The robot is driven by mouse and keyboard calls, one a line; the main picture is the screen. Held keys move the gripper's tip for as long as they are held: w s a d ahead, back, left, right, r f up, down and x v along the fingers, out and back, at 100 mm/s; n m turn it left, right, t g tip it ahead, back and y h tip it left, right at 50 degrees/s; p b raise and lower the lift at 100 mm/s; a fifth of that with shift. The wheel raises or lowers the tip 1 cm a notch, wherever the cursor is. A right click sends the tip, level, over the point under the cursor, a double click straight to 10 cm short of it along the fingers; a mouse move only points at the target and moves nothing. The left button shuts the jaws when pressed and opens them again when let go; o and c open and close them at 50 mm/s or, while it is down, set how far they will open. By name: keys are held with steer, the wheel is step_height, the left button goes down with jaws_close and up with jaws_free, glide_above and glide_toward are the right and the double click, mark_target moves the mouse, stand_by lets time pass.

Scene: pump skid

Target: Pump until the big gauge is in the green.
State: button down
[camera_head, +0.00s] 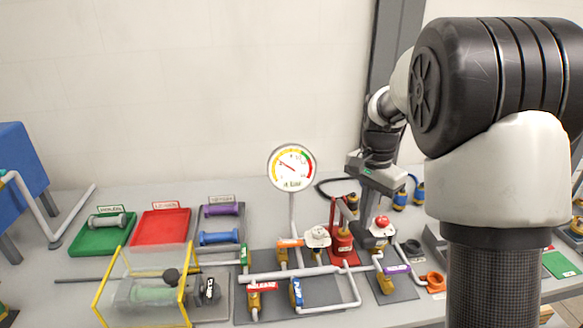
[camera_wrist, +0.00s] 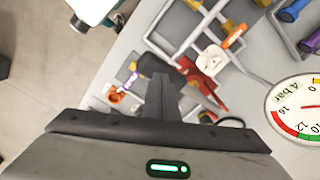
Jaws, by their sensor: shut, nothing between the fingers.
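The big gauge (camera_head: 291,167) stands on a post at the middle of the bench. Its dial has yellow, green and red bands. The thin red needle appears to lie toward the upper left, in the yellow side, outside the green band. In the wrist view the gauge (camera_wrist: 297,108) is at the right edge, tilted and partly cut off. A red hand pump (camera_head: 342,243) with an upright lever stands right of the gauge. It also shows in the wrist view (camera_wrist: 203,84), just beyond the fingers. My gripper (camera_wrist: 163,85) is shut and empty above the pump area; contact is unclear.
White pipes and valves with coloured tags (camera_head: 290,242) crowd the skid around the pump. A red button (camera_head: 382,221) stands close on its right. A yellow-framed clear guard (camera_head: 150,288) is at front left. Green and red trays (camera_head: 160,227) lie behind it.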

stand_by(0.4)
steer(key=shift+f+b, duration=2.6)
steer(key=shift+f, duration=1.7)
steer(key=shift+r, duration=0.1)
step_height(320, 180, up, 9)
steer(key=p, duration=0.7)
steer(key=shift+f, duration=0.3)
